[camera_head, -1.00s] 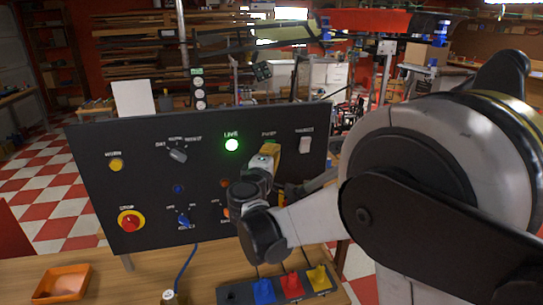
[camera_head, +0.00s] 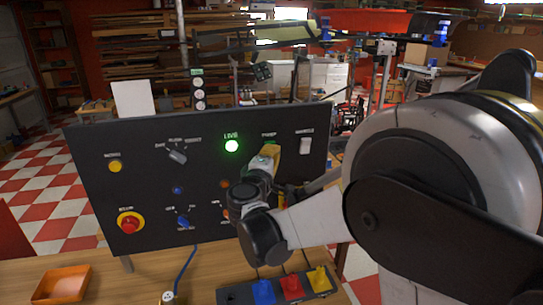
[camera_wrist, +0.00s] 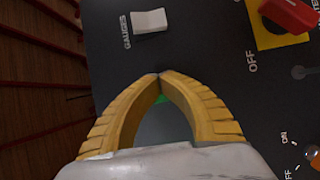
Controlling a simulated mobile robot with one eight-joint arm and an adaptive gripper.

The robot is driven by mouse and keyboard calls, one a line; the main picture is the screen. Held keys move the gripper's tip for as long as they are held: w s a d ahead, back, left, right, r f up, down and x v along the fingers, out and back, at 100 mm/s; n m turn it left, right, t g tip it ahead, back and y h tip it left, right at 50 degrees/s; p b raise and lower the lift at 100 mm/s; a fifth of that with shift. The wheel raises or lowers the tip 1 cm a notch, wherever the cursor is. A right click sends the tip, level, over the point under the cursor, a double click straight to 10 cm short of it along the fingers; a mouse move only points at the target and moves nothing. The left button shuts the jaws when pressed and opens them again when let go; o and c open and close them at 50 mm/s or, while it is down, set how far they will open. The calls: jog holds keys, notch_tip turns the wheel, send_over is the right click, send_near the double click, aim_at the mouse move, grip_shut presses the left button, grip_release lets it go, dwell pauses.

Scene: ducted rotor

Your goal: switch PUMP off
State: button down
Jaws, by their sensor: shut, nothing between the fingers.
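The black control panel (camera_head: 205,185) stands upright on the bench. The PUMP label (camera_head: 268,134) shows in its upper right part. My gripper (camera_head: 277,150) is in front of the panel just below that label and covers the PUMP control, so its position cannot be read. In the wrist view the two yellow fingers (camera_wrist: 160,76) meet at their tips with nothing between them. A small green patch (camera_wrist: 161,98) shows in the gap behind the fingertips; I cannot tell what it belongs to. Whether the fingertips touch the panel cannot be told.
The white GAUGES rocker (camera_wrist: 149,20) is close to the fingertips. A red handle on a yellow plate (camera_wrist: 284,18) is also near. A green LIVE lamp (camera_head: 232,146) glows. A red stop button (camera_head: 130,222) is at lower left. An orange tray (camera_head: 62,285) lies on the bench.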

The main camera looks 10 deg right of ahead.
jog(key=shift+s+r, duration=0.2)
jog(key=shift+s, duration=0.25)
jog(key=s, duration=0.1)
jog(key=s+r+p, duration=0.1)
jog(key=s, duration=0.1)
jog(key=s+r+p, duration=0.1)
jog(key=shift+s, duration=0.35)
jog(key=s+d+f+m+g+y+b, duration=0.25)
jog(key=s+d+f+m+g, duration=0.35)
jog(key=s, duration=0.6)
jog(key=s+a+f+m+g+y+b, duration=0.1)
jog(key=s+a+f+m+y, duration=0.2)
jog(key=s+f, duration=0.2)
jog(key=s+a+f+m+g+y+b, duration=0.1)
jog(key=s+a+f+m+y+b, duration=0.1)
jog(key=s+f, duration=0.4)
jog(key=s+a+y, duration=0.1)
jog(key=s, duration=0.4)
jog(key=shift+s+a+f+m+g, duration=0.15)
jog(key=shift+s+a+m+g, duration=0.15)
jog(key=shift+s+m, duration=0.1)
